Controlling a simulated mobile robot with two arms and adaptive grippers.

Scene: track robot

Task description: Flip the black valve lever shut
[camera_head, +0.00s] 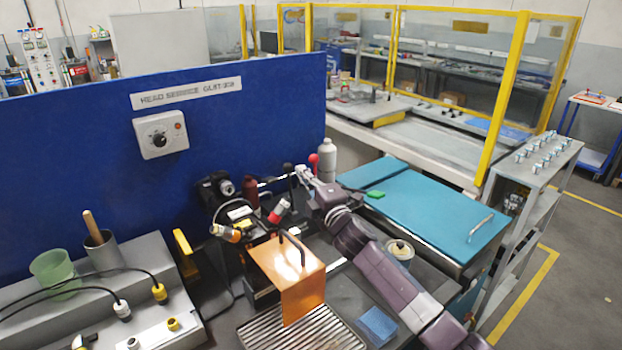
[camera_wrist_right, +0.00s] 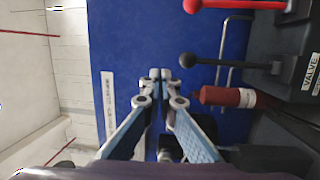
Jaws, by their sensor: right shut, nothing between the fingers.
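The black valve lever (camera_head: 288,171) stands upright, topped by a black ball knob, behind the orange cover in the head view. In the right wrist view the lever (camera_wrist_right: 230,63) runs sideways from a dark block with a "VALVE" label (camera_wrist_right: 311,73). A red-knobbed lever (camera_head: 314,160) stands beside it. My right gripper (camera_head: 300,171) is close to the black lever's knob in the head view. In the right wrist view its fingertips (camera_wrist_right: 160,75) are together and empty, with a small gap from the knob in the picture. My left gripper is not in view.
A dark red bottle (camera_wrist_right: 230,97) stands close to the black lever. A black camera-like device (camera_head: 217,189) and an orange cover (camera_head: 287,270) crowd the bench. A blue panel (camera_head: 70,150) rises behind. The teal top (camera_head: 430,210) is mostly clear.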

